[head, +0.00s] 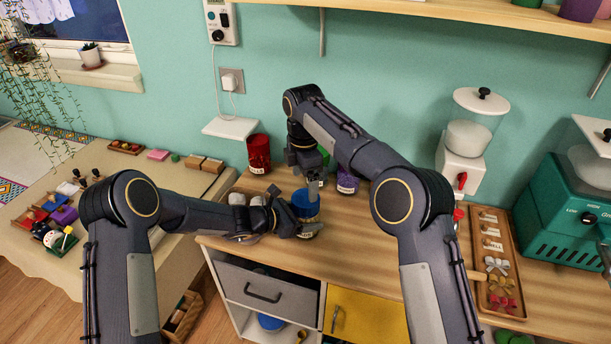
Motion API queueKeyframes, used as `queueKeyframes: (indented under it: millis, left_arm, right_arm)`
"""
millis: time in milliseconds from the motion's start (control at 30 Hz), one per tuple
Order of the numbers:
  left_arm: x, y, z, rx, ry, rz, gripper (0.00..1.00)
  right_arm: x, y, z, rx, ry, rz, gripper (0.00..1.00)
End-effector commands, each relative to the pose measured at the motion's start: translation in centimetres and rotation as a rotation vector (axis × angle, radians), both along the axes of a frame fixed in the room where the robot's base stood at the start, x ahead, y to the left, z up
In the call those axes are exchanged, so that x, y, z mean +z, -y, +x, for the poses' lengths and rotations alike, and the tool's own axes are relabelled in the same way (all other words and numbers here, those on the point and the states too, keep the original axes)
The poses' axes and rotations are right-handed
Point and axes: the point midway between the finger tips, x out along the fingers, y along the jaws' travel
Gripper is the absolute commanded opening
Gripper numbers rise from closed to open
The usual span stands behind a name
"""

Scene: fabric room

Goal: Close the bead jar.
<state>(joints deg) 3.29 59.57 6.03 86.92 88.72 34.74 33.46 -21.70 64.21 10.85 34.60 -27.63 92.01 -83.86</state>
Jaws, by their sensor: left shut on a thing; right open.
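The bead jar (307,233) stands on the wooden counter near its front edge, with a blue lid (306,206) at its top. My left gripper (303,228) comes in from the left and is shut on the jar's body below the lid.
A red jar (259,153), a purple jar (347,182) and a partly hidden green one stand behind. Pale jars (238,199) are beside my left gripper. A wooden tray (484,293) with bows and a teal machine (567,222) are at the right. Drawers (264,291) are below.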

Motion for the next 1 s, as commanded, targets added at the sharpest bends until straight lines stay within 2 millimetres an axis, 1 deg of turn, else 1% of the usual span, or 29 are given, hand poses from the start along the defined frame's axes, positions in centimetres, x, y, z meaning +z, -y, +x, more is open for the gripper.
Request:
queueKeyframes:
  millis: [100,200,567,667,1000]
  left_arm:
    - [0.1,0.0,0.0,0.000,0.001,-0.002,0.08]
    - [0.1,0.0,0.0,0.000,0.001,-0.002,0.08]
    - [0.1,0.0,0.0,0.000,0.001,-0.002,0.08]
    - [0.1,0.0,0.0,0.000,0.002,-0.001,0.08]
    - [0.1,0.0,0.0,0.000,0.002,-0.001,0.08]
  right_arm:
    - [0.7,0.2,0.2,0.054,0.007,0.005,0.86]
    - [0.9,0.3,0.2,0.073,0.010,0.004,0.86]
    - [0.6,0.3,0.2,0.074,0.009,0.004,0.86]
    - [-0.3,0.4,0.2,0.073,0.006,0.002,0.86]
    - [-5.4,0.3,0.2,0.073,0.007,0.004,0.86]
